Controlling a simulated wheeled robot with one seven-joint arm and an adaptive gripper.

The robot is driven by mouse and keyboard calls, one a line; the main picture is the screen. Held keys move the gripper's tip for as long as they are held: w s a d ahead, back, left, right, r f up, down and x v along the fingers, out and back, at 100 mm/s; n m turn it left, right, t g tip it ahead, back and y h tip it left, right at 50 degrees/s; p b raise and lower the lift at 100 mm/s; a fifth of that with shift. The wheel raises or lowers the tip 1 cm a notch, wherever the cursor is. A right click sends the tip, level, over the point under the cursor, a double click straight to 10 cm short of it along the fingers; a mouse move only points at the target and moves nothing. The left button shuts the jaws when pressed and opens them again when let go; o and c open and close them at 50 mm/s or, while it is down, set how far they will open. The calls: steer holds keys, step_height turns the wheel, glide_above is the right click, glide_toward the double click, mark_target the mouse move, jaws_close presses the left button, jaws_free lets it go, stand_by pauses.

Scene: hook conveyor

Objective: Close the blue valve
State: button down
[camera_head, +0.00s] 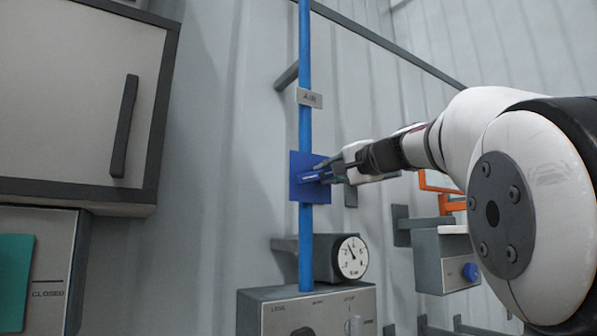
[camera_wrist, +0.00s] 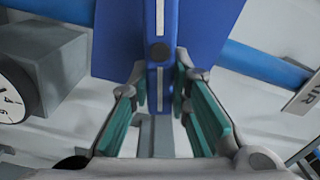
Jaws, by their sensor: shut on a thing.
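The blue valve has a square blue plate (camera_head: 299,162) on a vertical blue pipe (camera_head: 305,60) in the head view. Its blue handle (camera_wrist: 159,50) shows in the wrist view with a light stripe and a dark round spot. My gripper (camera_head: 328,172) reaches it from the right. In the wrist view my gripper (camera_wrist: 160,82) has its teal-padded fingers on both sides of the handle, shut on it. In the head view the handle lies roughly sideways, across the pipe. The fingers hide part of it.
An AIR label (camera_head: 310,97) hangs on the pipe above the valve. A pressure gauge (camera_head: 352,257) and a grey control box (camera_head: 300,310) are below. A grey cabinet (camera_head: 75,90) is at the left. Orange bars (camera_head: 435,185) are on the wall at right.

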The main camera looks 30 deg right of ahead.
steer(key=shift+d+f+m, duration=0.1)
steer(key=shift+f+m, duration=0.15)
steer(key=shift+m, duration=0.55)
steer(key=shift+f+m, duration=0.25)
steer(key=shift+m, duration=0.55)
steer(key=shift+p, duration=0.3)
steer(key=c, duration=1.5)
jaws_free()
steer(key=s, duration=1.2)
steer(key=shift+d, duration=0.2)
